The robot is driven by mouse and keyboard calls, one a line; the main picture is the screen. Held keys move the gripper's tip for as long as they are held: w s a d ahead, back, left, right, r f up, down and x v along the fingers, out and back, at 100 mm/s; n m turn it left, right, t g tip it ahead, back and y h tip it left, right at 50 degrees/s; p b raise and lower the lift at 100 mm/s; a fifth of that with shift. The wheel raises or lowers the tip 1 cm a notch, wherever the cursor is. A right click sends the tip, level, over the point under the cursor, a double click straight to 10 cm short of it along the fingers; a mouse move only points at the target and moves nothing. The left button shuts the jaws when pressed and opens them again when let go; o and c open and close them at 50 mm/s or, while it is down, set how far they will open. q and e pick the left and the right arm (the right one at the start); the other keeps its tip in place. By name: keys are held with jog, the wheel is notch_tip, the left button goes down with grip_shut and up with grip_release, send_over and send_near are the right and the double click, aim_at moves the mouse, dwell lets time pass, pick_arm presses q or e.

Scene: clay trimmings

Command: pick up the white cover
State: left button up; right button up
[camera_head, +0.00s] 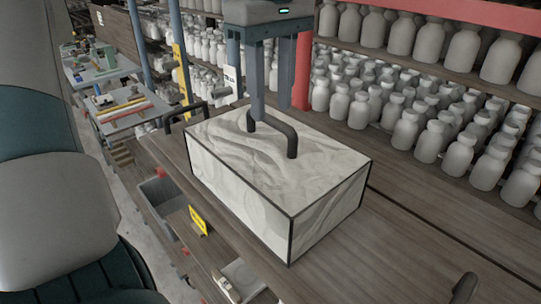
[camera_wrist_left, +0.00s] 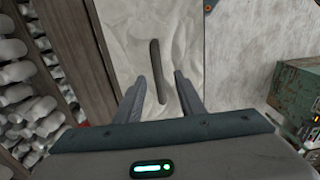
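The white cover (camera_head: 235,155) is a large box shape with crumpled-looking white faces and black edges, standing on a wooden bench. A dark bar handle (camera_head: 278,132) sits on its top. The cover also shows in the left wrist view (camera_wrist_left: 192,30), with the handle (camera_wrist_left: 155,65) running lengthwise. My left gripper (camera_head: 271,108) points down over the cover from above. Its two fingers are apart, one on each side of the handle in the wrist view (camera_wrist_left: 162,78), with a gap to it. Whatever the cover hides inside cannot be seen. My right gripper is not in view.
Shelves of many pale bottles (camera_head: 410,130) stand behind, beside a red post (camera_head: 302,70). A grey bin (camera_head: 160,192) and yellow tag (camera_head: 198,220) are at the bench's left side. A dark curved handle (camera_head: 465,288) shows at lower right.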

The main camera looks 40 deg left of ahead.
aim_at(270, 116)
pick_arm(q)
jog(key=shift+a+f+p, duration=0.2)
jog(key=shift+f+p, duration=0.4)
jog(key=shift+p, duration=0.05)
notch_tip(270, 116, down, 3)
jog(key=shift+w+a+r+p, duration=0.1)
jog(key=shift+w+a+p, duration=0.05)
jog(key=shift+p, duration=0.6)
jog(key=shift+f, duration=0.4)
jog(key=shift+c, duration=0.6)
grip_shut()
